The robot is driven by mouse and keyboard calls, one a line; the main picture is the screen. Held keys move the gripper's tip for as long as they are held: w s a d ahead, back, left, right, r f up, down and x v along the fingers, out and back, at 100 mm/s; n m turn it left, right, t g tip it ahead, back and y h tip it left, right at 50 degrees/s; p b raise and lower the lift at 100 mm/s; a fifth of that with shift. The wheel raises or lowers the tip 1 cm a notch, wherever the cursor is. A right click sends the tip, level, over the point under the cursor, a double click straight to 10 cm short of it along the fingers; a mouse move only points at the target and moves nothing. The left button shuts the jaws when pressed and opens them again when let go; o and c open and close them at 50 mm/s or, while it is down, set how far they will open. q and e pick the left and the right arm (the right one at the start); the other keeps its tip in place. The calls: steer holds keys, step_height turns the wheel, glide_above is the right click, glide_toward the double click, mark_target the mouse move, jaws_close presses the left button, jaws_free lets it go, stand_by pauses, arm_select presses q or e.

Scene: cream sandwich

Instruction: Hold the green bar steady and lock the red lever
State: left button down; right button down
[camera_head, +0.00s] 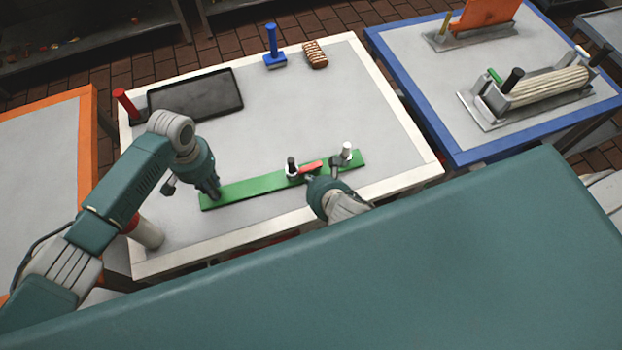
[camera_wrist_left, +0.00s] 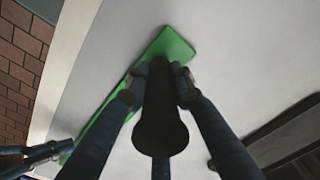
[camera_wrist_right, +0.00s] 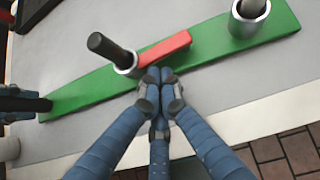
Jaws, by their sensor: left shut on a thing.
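The green bar (camera_head: 250,187) lies flat along the front of the white-edged table. My left gripper (camera_head: 212,193) is at its left end; in the left wrist view its fingers (camera_wrist_left: 158,88) are shut around a black upright handle (camera_wrist_left: 160,125) at the end of the green bar (camera_wrist_left: 176,45). The red lever (camera_head: 311,167) lies on the bar, beside a white-collared black post (camera_wrist_right: 112,52). In the right wrist view the lever (camera_wrist_right: 165,48) points toward a white-collared post (camera_wrist_right: 250,18). My right gripper (camera_wrist_right: 160,82) has its fingertips together at the lever's near edge; contact is unclear.
A black tray (camera_head: 196,95), a red-handled item (camera_head: 124,102), a blue tool (camera_head: 274,50) and a striped brown bar (camera_head: 315,54) occupy the table's back. A blue-edged table (camera_head: 440,100) with a roller device (camera_head: 548,87) stands right. The table's middle is clear.

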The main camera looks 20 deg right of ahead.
steer(key=shift+w+a+m+h, duration=0.3)
steer(key=shift+w+m+h, duration=0.4)
steer(key=shift+m, duration=0.1)
steer(key=shift+s, duration=0.1)
steer(key=shift+s, duration=0.35)
steer(key=s, duration=0.3)
steer(key=shift+a, duration=0.15)
steer(key=v, duration=1)
